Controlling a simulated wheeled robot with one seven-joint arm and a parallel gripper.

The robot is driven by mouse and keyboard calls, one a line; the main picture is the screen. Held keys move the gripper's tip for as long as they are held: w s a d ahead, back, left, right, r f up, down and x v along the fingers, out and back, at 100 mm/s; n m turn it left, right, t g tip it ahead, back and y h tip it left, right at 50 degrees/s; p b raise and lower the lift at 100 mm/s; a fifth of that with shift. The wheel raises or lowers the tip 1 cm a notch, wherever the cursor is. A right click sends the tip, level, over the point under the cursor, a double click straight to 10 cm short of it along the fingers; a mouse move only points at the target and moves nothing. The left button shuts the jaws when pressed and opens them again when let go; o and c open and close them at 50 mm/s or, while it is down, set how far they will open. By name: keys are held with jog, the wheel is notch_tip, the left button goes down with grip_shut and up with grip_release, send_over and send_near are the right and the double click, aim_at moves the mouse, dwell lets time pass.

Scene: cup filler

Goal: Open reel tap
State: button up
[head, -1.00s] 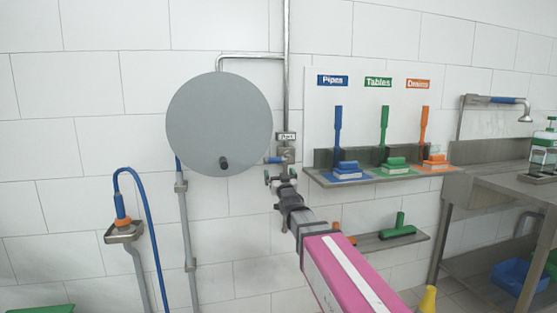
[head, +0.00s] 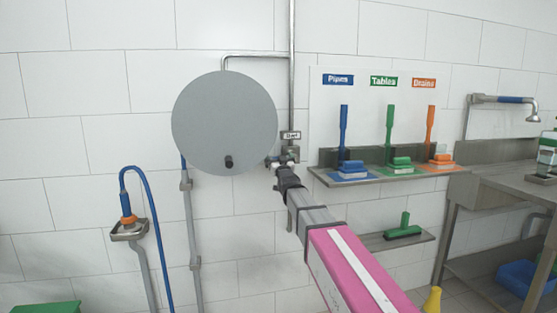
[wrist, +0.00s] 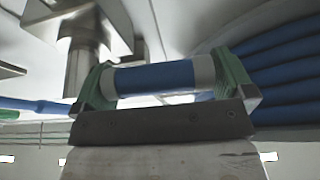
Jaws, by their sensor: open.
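The reel is a large grey disc (head: 225,122) with a black knob, mounted on the white tiled wall. The reel tap (head: 291,153) sits at its lower right on a vertical steel pipe, under a small label, and is partly hidden by my gripper (head: 281,166). In the wrist view, my gripper (wrist: 168,78) has its green-padded fingers apart. A blue cylindrical piece with pale grey ends (wrist: 155,77) lies across between them; I cannot tell whether the pads touch it. Blue hose coils (wrist: 285,72) show at the right.
A shelf (head: 395,176) with blue, green and orange brushes is right of the tap. A lower shelf (head: 375,241) holds a green brush. A spray hose holder (head: 129,230) stands at the left. A steel table (head: 500,190) stands at the far right.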

jog(key=c, duration=1.1)
jog(key=shift+f, duration=0.15)
notch_tip(320, 180, down, 2)
jog(key=n+y, duration=0.1)
jog(key=n, duration=0.1)
jog(key=n+g+y, duration=0.1)
jog(key=n, duration=0.2)
jog(key=shift+d+y, duration=0.1)
jog(key=shift+y, duration=0.2)
jog(key=w+d+f+n+g+y, duration=0.1)
jog(key=d+f+n+g, duration=0.4)
jog(key=n, duration=1)
jog(key=shift+w+f+g+y, duration=0.2)
jog(key=shift+f+g+y, duration=0.2)
jog(key=shift+y, duration=0.5)
